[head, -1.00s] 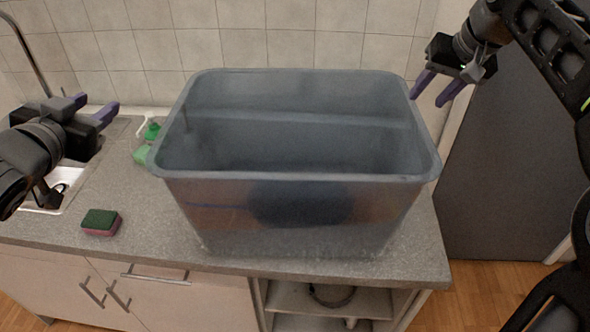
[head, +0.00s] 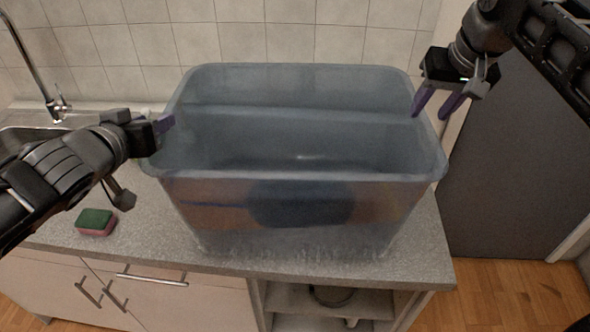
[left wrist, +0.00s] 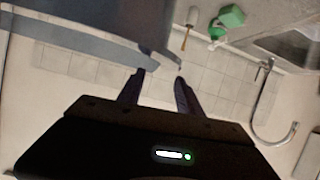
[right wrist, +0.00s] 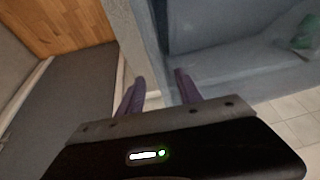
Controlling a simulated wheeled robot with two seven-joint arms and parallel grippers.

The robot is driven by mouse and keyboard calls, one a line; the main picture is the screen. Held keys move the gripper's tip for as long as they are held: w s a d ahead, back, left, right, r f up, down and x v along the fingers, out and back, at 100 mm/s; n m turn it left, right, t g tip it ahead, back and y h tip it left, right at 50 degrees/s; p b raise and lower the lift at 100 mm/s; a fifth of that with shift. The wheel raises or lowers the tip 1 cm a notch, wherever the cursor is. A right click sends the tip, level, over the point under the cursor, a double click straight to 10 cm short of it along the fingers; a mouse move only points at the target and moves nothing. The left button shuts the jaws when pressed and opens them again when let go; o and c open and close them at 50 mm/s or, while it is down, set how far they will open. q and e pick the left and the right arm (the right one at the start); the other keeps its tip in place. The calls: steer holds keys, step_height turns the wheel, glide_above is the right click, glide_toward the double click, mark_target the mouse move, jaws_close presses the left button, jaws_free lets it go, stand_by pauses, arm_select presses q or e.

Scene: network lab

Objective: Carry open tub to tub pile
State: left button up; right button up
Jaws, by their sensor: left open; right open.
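The open tub (head: 290,226) is a large, see-through blue-grey box with a wide rim, standing upright on the counter. A dark rounded patch shows through its front wall. My left gripper (head: 166,124) is open at the tub's left rim; in the left wrist view its fingers (left wrist: 161,82) are close to the tub wall (left wrist: 85,48). My right gripper (head: 436,106) is open at the right rim; in the right wrist view its fingers (right wrist: 158,90) point at the tub's edge (right wrist: 150,50). No tub pile can be made out.
A green and pink sponge (head: 96,222) lies on the counter (head: 140,235) left of the tub. A sink with a tap (head: 52,105) is at the far left. A green bottle (left wrist: 217,32) and a brush (left wrist: 188,28) show in the left wrist view. A dark door (head: 510,160) is at the right.

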mark_target(164, 113)
arm_select(q)
steer(key=shift+x, duration=3)
arm_select(e)
steer(key=shift+x, duration=2.95)
arm_select(q)
steer(key=shift+s, duration=0.1)
steer(key=shift+c, duration=0.2)
arm_select(e)
steer(key=shift+c, duration=0.2)
arm_select(q)
jaws_close()
arm_select(e)
jaws_close()
arm_select(q)
steer(key=shift+r, duration=0.25)
arm_select(e)
steer(key=shift+w+r, duration=0.15)
steer(key=shift+r, duration=0.15)
